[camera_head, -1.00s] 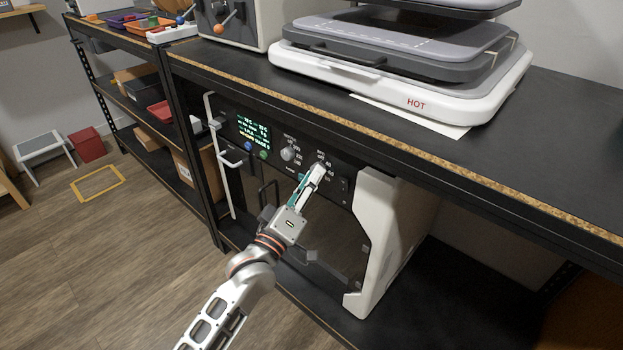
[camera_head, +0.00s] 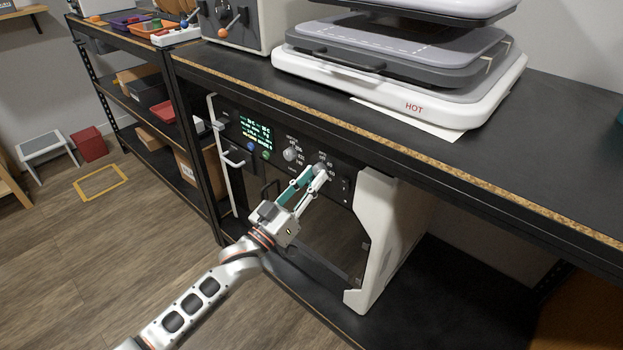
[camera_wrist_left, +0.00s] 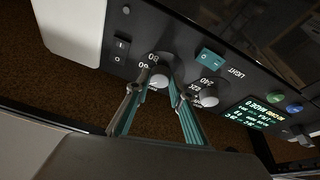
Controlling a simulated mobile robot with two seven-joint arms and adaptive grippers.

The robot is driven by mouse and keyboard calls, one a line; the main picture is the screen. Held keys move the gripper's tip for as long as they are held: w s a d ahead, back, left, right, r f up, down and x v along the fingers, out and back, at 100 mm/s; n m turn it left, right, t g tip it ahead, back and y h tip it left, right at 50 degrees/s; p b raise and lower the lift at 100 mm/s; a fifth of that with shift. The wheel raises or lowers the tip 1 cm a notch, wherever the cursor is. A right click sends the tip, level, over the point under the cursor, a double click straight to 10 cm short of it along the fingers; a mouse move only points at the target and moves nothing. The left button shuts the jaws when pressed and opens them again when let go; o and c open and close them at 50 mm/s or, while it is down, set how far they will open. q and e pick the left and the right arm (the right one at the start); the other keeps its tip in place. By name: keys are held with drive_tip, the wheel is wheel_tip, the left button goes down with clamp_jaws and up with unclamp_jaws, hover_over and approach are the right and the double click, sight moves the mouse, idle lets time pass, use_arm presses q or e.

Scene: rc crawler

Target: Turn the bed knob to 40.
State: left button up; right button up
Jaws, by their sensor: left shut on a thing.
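The bed knob (camera_head: 318,166) is a small round knob on the right part of the printer's dark control panel (camera_head: 270,130). My left gripper (camera_head: 318,174) reaches up to it from the lower left, and its fingertips cover part of it. In the left wrist view the pale knob (camera_wrist_left: 158,80) sits between the two teal-lined fingers (camera_wrist_left: 160,88), which are shut on it. The panel appears upside down there, with 60 and 80 printed close to the knob. The knob's pointer is too small to read. My right gripper is not in view.
A second, similar knob (camera_head: 290,154) is close on the left, near my fingers. A lit display (camera_head: 255,130) and coloured buttons lie further left. The bench edge (camera_head: 380,142) overhangs the panel. A heat press marked HOT (camera_head: 440,100) stands on the bench.

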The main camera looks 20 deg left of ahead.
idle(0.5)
use_arm(q)
drive_tip(key=o, duration=1.1)
drive_tip(key=v, duration=1.2)
drive_tip(key=shift+a+r, duration=0.15)
